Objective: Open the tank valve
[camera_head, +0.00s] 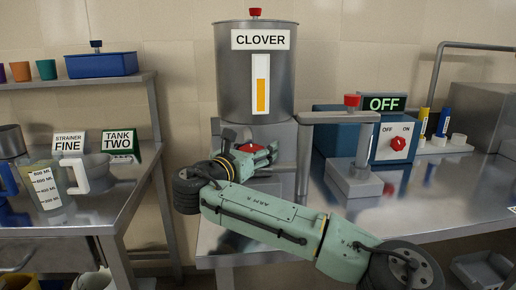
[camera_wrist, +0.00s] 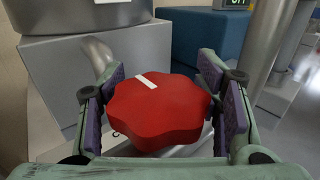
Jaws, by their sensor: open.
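The steel tank (camera_head: 232,80) labelled CLOVER stands at the back centre, with an orange level strip on its front. Its red lobed valve knob (camera_head: 247,148) is low on the front, partly hidden by my gripper (camera_head: 262,157). In the wrist view the knob (camera_wrist: 158,115) fills the middle, with a white stripe tilted to the upper left. My gripper (camera_wrist: 160,84) is open, with one purple-padded finger on each side of the knob, close to its edges. I cannot tell whether the pads touch it. A label below the knob is mostly hidden.
A grey post and beam (camera_head: 336,118) with a red top stand right of the tank. Behind is a blue box with a red OFF/ON dial (camera_head: 397,144) and a lit OFF sign (camera_head: 384,103). On the left table are a measuring jug (camera_head: 50,188) and signs.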

